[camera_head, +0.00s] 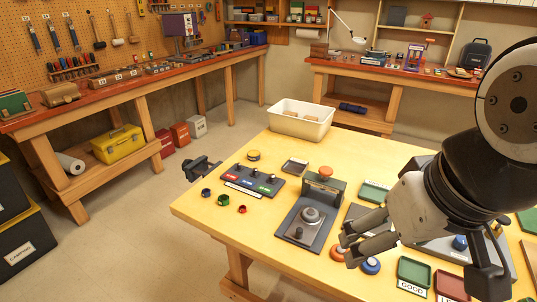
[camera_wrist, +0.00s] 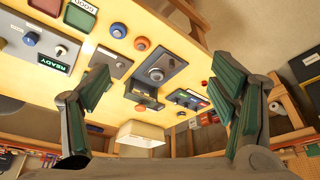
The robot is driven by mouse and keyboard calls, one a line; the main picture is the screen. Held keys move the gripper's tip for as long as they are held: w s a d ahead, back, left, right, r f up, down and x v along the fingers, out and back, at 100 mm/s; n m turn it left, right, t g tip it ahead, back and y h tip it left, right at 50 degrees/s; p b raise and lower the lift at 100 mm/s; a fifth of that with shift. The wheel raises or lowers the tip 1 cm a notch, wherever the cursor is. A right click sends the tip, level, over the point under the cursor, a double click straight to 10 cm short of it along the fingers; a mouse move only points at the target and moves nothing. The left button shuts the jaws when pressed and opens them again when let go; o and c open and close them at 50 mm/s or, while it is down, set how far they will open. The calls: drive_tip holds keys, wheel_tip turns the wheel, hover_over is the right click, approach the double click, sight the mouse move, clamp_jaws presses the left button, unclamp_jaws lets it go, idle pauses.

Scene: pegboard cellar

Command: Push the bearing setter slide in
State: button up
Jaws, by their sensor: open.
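The bearing setter (camera_head: 306,226) stands on the yellow table. It is a dark flat base with a round grey metal part (camera_head: 311,215) on it, a small knob at its near end, and an upright block with an orange knob (camera_head: 325,172) at the back. In the wrist view the bearing setter (camera_wrist: 160,72) shows upside down between my fingers. I cannot tell clearly which part is the slide or how far in it stands. My gripper (camera_head: 347,247) is open and empty, to the right of the base's near end and apart from it. Both fingers show in the wrist view (camera_wrist: 160,88).
Orange and blue round buttons (camera_head: 370,265) lie by my fingers. A GOOD tray (camera_head: 414,272) and red tray (camera_head: 452,286) are to the right. A dark panel with coloured labels (camera_head: 252,181) sits left. A white bin (camera_head: 300,120) is behind.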

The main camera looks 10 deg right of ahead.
idle(0.3)
drive_tip(key=shift+w, duration=0.15)
drive_tip(key=c, duration=0.7)
drive_tip(key=shift+m+g+y, duration=0.6)
drive_tip(key=shift+m+g, duration=0.1)
drive_tip(key=w, duration=0.2)
drive_tip(key=w+a+p, duration=0.1)
drive_tip(key=w, duration=0.1)
drive_tip(key=w+r, duration=0.1)
drive_tip(key=w, duration=0.1)
drive_tip(key=shift+w+a, duration=0.15)
drive_tip(key=shift+w, duration=0.1)
drive_tip(key=c, duration=0.3)
drive_tip(key=m+g+h+p, duration=0.1)
drive_tip(key=m+g+p, duration=0.2)
drive_tip(key=m+p, duration=0.1)
hover_over(300, 229)
wheel_tip(300, 229, down, 13)
drive_tip(key=shift+c, duration=0.2)
wheel_tip(300, 229, down, 14)
drive_tip(key=shift+s+a+f, duration=0.1)
drive_tip(key=shift+s+f, duration=0.05)
clamp_jaws()
